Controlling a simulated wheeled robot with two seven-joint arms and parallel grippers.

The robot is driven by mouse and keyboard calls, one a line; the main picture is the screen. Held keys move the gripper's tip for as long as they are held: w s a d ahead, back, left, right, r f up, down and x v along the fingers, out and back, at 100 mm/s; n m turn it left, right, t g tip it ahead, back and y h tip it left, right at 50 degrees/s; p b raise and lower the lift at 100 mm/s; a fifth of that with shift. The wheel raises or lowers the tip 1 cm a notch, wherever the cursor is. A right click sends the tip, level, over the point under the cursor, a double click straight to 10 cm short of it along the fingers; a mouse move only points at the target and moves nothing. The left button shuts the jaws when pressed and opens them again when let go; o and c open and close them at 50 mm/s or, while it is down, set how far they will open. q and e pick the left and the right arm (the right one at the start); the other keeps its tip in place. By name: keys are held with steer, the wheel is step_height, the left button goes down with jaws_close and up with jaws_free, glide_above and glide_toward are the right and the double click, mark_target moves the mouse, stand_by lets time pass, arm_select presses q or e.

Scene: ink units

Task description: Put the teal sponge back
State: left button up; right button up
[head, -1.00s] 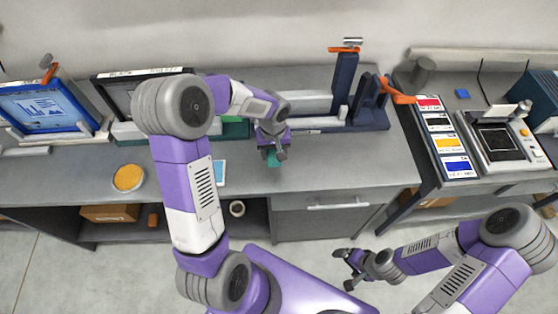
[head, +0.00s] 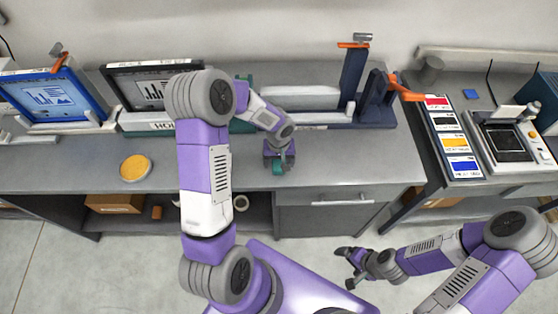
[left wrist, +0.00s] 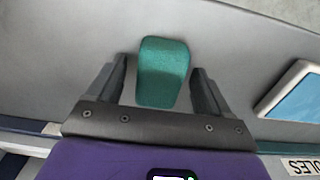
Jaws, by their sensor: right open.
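The teal sponge (left wrist: 162,72) lies on the grey bench (head: 350,162) and shows between the two fingers of my left gripper (left wrist: 160,75) in the left wrist view, with gaps at its sides. In the head view a small piece of the sponge (head: 278,169) shows under my left gripper (head: 280,164), near the bench's front part. The left fingers look spread. My right gripper (head: 347,256) is open and empty, low in front of the bench over the floor.
A yellow-orange round dish (head: 136,168) sits left on the bench. Framed screens (head: 50,98) and a dark blue stand (head: 352,85) line the back. A colour chart (head: 452,140) and a device (head: 503,142) are right. A pale blue panel (left wrist: 292,88) shows in the wrist view.

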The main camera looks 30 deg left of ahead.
mark_target(279, 161)
arm_select(q)
step_height(279, 161, up, 12)
steer(key=p, duration=0.1)
stand_by(0.6)
stand_by(0.4)
